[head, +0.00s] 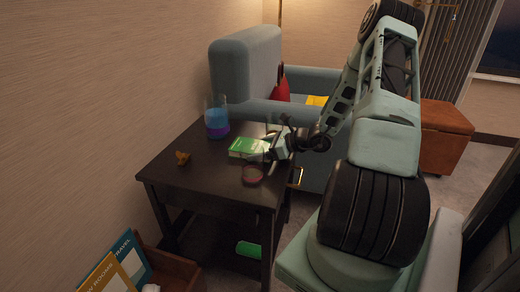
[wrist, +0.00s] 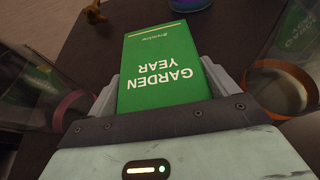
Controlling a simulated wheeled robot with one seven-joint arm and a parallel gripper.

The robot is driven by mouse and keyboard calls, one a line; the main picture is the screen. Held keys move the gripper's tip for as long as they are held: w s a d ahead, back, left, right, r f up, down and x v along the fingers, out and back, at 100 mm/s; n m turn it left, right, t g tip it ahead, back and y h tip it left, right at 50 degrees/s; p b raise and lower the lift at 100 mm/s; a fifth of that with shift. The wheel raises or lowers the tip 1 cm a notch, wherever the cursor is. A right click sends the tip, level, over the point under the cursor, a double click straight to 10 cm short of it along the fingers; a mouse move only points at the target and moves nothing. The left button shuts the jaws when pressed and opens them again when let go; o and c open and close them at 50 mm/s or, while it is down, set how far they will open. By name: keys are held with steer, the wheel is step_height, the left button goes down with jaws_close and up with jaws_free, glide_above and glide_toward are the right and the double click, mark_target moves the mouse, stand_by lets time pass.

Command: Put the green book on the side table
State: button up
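The green book (head: 246,147), titled "Garden Year", is over the dark side table (head: 210,196), cover up and roughly level. My gripper (head: 272,150) reaches in from the right at its near end. In the wrist view the book (wrist: 165,60) sits between my two grey finger pads (wrist: 165,85), which meet its long edges. I cannot tell whether the book rests on the tabletop or is slightly above it.
A glass with blue and purple contents (head: 217,122) stands at the table's back. A small brown-orange figure (head: 183,158) is at its left. A clear item with a reddish ring (head: 252,176) is close to the gripper. A grey armchair (head: 245,72) stands behind.

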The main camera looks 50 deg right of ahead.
steer(key=shift+o, duration=0.9)
steer(key=shift+r, duration=0.25)
steer(key=p+v, duration=0.3)
steer(key=v, duration=0.8)
steer(key=shift+d+p, duration=0.1)
steer(key=shift+p, duration=0.25)
steer(key=shift+s+d+r, duration=0.1)
steer(key=shift+s, duration=0.3)
